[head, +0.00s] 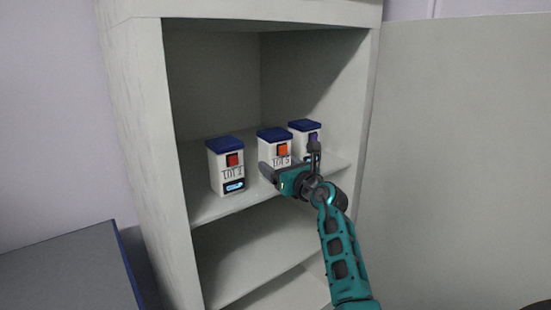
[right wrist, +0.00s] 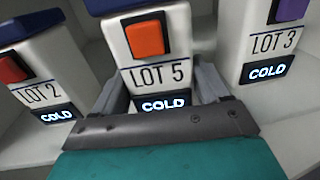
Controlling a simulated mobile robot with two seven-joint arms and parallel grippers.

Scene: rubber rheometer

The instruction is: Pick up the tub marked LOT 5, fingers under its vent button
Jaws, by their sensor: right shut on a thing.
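The tub marked LOT 5 (head: 273,141) is white with a blue lid and stands upright in the middle of three tubs on the cabinet shelf. Its orange vent button (right wrist: 146,39) is on the front, above the LOT 5 lettering and a lit COLD label. My right gripper (head: 287,169) is at this tub from the front. In the right wrist view its fingers (right wrist: 163,90) are shut on the tub's two sides, below the orange button. The tub's lower part is hidden behind the gripper. My left gripper is not in view.
The LOT 2 tub (right wrist: 38,75), with a red button, stands to the left. The LOT 3 tub (right wrist: 268,45), with a purple button, stands close on the right. The cabinet (head: 150,130) has side walls and a lower shelf (head: 240,260). A grey surface (head: 65,270) is at left.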

